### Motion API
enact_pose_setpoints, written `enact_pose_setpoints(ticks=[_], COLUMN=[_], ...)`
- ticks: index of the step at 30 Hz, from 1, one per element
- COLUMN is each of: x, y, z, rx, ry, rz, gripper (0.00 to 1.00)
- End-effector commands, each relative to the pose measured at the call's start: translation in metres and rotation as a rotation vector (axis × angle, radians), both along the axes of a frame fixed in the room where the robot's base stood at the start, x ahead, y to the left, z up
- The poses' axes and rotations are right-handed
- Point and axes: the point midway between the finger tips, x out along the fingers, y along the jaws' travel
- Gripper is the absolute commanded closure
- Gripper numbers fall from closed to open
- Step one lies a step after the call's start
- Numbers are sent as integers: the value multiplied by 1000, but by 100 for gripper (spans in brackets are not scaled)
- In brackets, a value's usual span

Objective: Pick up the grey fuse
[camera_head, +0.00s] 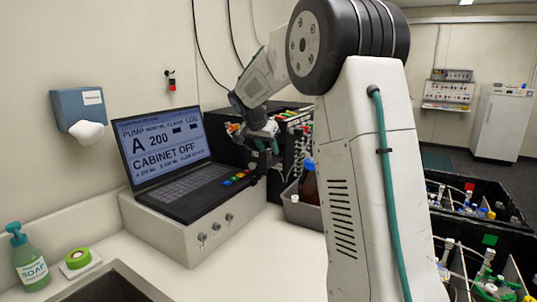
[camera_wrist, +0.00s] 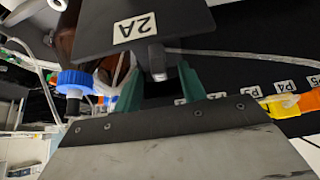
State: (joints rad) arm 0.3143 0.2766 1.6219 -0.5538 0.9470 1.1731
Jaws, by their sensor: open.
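A small grey block (camera_wrist: 157,62), which looks like the grey fuse, protrudes below the black plate marked "2A" (camera_wrist: 112,32) in the wrist view. My gripper (camera_wrist: 159,78) is open, with its two green fingers on either side of the grey block. Gaps show between the block and the fingers, so it is not clamped. In the head view my gripper (camera_head: 266,143) is at the front of a black box (camera_head: 292,150) behind the laptop. The fuse cannot be made out there.
A blue-capped bottle part (camera_wrist: 73,80) and clear tubing are close left of my fingers. Orange and yellow connectors (camera_wrist: 285,106) are at the right by labelled ports. The laptop (camera_head: 165,150) and a grey tray with a brown bottle (camera_head: 308,182) are near my arm.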

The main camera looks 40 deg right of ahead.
Motion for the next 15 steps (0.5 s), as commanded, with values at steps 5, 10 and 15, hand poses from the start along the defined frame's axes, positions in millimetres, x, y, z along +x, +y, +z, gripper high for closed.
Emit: enact_pose_setpoints(ticks=[5, 10, 15], x=[0, 0, 0], y=[0, 0, 0], z=[0, 1, 1], rx=[0, 0, 0], ry=[0, 0, 0], rz=[0, 0, 0], gripper=[95, 100, 100])
